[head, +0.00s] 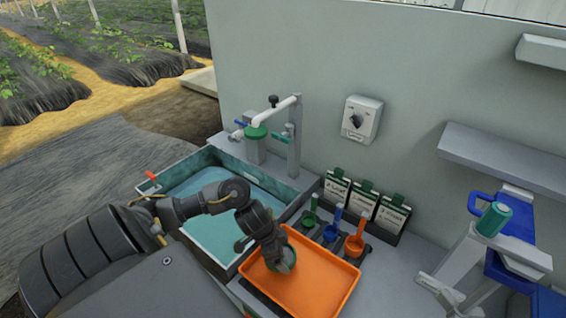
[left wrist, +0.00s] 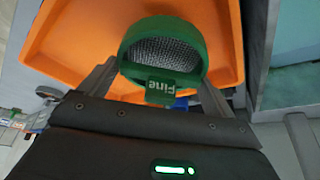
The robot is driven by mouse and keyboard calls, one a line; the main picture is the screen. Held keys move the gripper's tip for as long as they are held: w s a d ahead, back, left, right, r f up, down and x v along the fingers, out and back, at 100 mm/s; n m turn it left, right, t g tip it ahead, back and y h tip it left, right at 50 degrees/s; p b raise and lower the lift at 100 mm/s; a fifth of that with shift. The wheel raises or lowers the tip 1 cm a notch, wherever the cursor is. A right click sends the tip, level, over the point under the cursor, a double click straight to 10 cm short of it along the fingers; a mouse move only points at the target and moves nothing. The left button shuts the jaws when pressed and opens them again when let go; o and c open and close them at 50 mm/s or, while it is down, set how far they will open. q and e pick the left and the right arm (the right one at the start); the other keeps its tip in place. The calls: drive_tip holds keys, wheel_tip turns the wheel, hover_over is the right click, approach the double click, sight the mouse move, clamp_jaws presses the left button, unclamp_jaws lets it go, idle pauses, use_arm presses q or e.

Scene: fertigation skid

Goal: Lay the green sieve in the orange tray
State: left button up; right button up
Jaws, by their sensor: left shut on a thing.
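The green sieve (left wrist: 165,52) has a round rim, a grey mesh and a tab marked "Fine". My left gripper (head: 278,262) is shut on it, with one finger on each side in the left wrist view. The sieve shows partly behind the gripper in the head view (head: 294,253). It is over the left back part of the orange tray (head: 322,288); I cannot tell whether it touches the floor of the tray. The tray also fills the back of the left wrist view (left wrist: 75,40). The rest of the tray looks empty. My right gripper is not in view.
A water-filled basin (head: 195,185) with a tap lies left of the tray. Green (head: 311,212), blue (head: 333,226) and orange scoops (head: 355,242) stand behind it, before several labelled packets. A grey and blue stand (head: 490,245) is at the right.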

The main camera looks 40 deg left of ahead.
use_arm(q)
drive_tip(key=shift+w+f, duration=0.15)
drive_tip(key=shift+f, duration=0.75)
drive_tip(key=shift+w+f, duration=0.1)
drive_tip(key=shift+f, duration=0.8)
drive_tip(key=shift+d, duration=0.1)
drive_tip(key=shift+f, duration=0.15)
drive_tip(key=o, duration=0.7)
drive_tip(key=shift+r, duration=0.35)
drive_tip(key=p+v, duration=0.1)
drive_tip(key=v, duration=1)
drive_tip(key=shift+s+r, duration=0.2)
drive_tip(key=shift+r, duration=0.1)
